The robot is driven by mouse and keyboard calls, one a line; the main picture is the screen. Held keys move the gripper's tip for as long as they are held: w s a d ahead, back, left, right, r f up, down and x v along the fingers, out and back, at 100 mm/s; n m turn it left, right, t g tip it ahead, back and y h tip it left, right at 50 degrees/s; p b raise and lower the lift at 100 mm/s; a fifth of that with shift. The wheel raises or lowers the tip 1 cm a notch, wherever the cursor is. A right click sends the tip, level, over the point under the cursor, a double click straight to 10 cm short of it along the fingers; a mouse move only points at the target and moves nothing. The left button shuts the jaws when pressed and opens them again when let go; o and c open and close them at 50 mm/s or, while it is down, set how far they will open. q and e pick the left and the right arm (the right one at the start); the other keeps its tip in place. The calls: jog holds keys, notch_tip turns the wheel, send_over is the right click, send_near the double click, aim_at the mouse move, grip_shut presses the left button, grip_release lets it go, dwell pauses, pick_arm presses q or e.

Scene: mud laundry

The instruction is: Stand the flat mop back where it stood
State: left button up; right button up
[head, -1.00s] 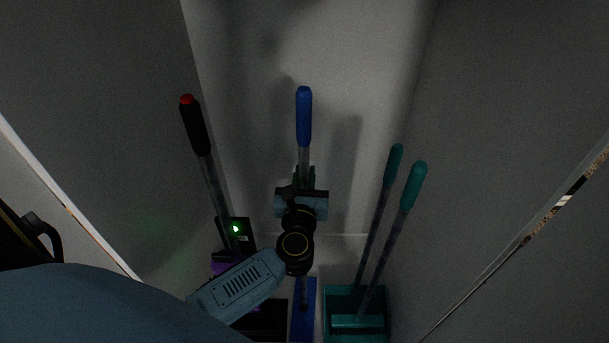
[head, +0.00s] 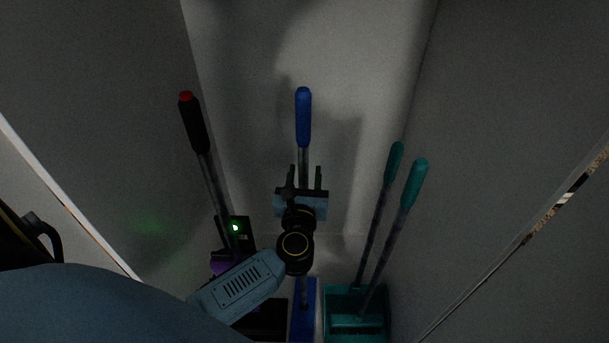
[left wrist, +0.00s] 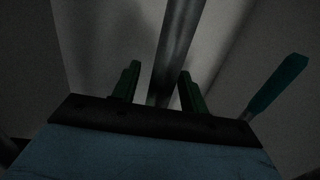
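The flat mop has a blue grip (head: 303,118), a grey metal pole and a flat blue head (head: 303,308) low down. It stands upright near the middle of the narrow recess. My left gripper (head: 304,173) is open, its two green fingers on either side of the pole below the grip. In the left wrist view, the pole (left wrist: 178,50) runs between the spread fingers of my left gripper (left wrist: 158,75), with a gap to each. My arm hides part of the lower pole. My right gripper is out of view.
Two teal handles (head: 412,185) rise from a teal dustpan-like set (head: 355,303) at the right. Walls close in on both sides.

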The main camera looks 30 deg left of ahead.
pick_arm(q)
jog(key=shift+f, duration=0.1)
jog(key=v, duration=1.3)
jog(key=shift+s, duration=0.15)
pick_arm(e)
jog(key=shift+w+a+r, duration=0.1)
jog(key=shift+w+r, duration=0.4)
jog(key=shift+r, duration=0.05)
pick_arm(q)
jog(key=shift+d, duration=0.1)
